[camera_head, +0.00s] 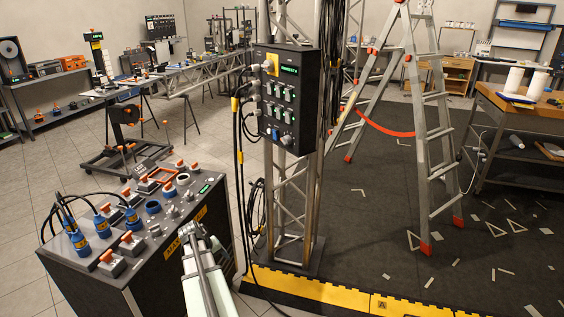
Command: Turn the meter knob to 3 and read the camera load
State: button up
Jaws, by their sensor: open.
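A black distribution box (262,108) is fixed upright on the metal truss. It has a small lit green display (289,70), rows of pale switches with green marks, and a yellow plate (271,65). A round grey knob (286,140) sits low on its face, beside a blue part. I cannot tell whether this is the meter knob, and its setting and the display's text are too small to read. My gripper (198,236) is at the end of my pale arm, low in the view, near the right edge of a black console. It appears open and empty, apart from the box.
The black console (95,286) carries blue plugs, orange-topped parts and several knobs. Black cables (240,150) hang left of the box. A yellow-black ramp edge (330,293) borders the dark floor mat. A stepladder (431,150) stands to the right.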

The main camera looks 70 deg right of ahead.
jog(key=s+d+r+g+h, duration=0.2)
jog(key=s+d+r+h, duration=0.1)
jog(key=d+r, duration=0.95)
jog(key=n+g+h, duration=0.6)
jog(key=n+h, duration=0.2)
jog(key=n, duration=0.3)
send_near(283, 141)
jog(key=v, duration=0.4)
jog(key=s+d, duration=0.2)
jog(key=d, duration=0.1)
jog(key=s+d+n, duration=0.1)
jog(key=s+d, duration=0.2)
jog(key=d, duration=0.1)
jog(key=s+d+n, duration=0.1)
jog(key=s+d, duration=0.1)
jog(key=d, duration=0.2)
jog(key=shift+s+d+f, duration=0.1)
jog(key=shift+s+d, duration=0.05)
jog(key=shift+s, duration=0.1)
jog(key=c, duration=1.1)
